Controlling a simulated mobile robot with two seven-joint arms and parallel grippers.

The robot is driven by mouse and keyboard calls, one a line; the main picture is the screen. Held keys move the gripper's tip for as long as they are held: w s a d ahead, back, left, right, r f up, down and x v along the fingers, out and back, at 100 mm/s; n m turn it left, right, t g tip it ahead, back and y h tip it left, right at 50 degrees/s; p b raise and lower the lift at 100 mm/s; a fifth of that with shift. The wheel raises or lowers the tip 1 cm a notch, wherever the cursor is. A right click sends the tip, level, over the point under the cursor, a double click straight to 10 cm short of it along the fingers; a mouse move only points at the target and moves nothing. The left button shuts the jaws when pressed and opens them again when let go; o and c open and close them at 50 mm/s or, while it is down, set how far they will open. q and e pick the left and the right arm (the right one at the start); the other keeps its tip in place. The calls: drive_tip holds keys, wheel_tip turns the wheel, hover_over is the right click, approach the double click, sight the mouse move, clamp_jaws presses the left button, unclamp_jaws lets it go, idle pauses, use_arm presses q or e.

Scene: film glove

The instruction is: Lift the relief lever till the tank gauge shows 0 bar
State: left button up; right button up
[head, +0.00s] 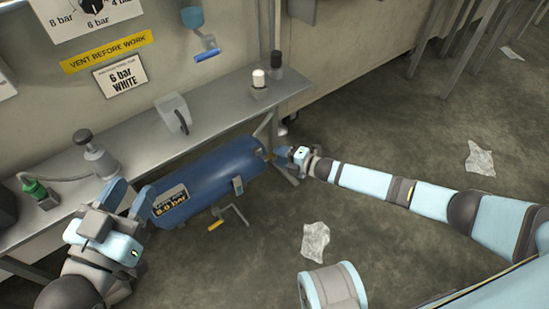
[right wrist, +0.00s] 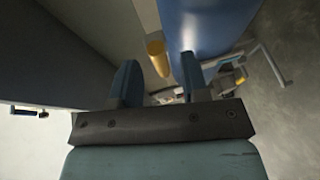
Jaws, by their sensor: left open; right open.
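The blue tank (head: 215,170) lies below the bench; its gauge plate (head: 171,202) seems to read 8.0 bar. A small orange-yellow piece (head: 267,155) sits at the tank's right end; it may be the relief lever. In the right wrist view a yellow rounded piece (right wrist: 157,58) shows beyond and between my right fingers, beside the blue tank (right wrist: 205,25). My right gripper (head: 279,156) is open at that end; contact cannot be told. My left gripper (head: 130,190) is open in front of the bench, near the tank's left end.
A crank with a yellow handle (head: 216,225) sticks out below the tank. The grey bench (head: 215,107) carries a clear scoop-like guard (head: 173,115), a green-topped fitting (head: 37,190) and white and black bottles. Crumpled sheets (head: 315,241) lie on the open floor.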

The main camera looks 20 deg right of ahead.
drive_tip(key=shift+b+x, duration=0.3)
drive_tip(key=shift+x, duration=0.75)
drive_tip(key=shift+w+a+f, duration=0.1)
drive_tip(key=shift+w+a, duration=0.1)
drive_tip(key=shift+w, duration=0.05)
clamp_jaws()
use_arm(q)
drive_tip(key=shift+w+a+r+m, duration=0.15)
drive_tip(key=shift+w+r+m, duration=0.15)
drive_tip(key=shift+m, duration=0.2)
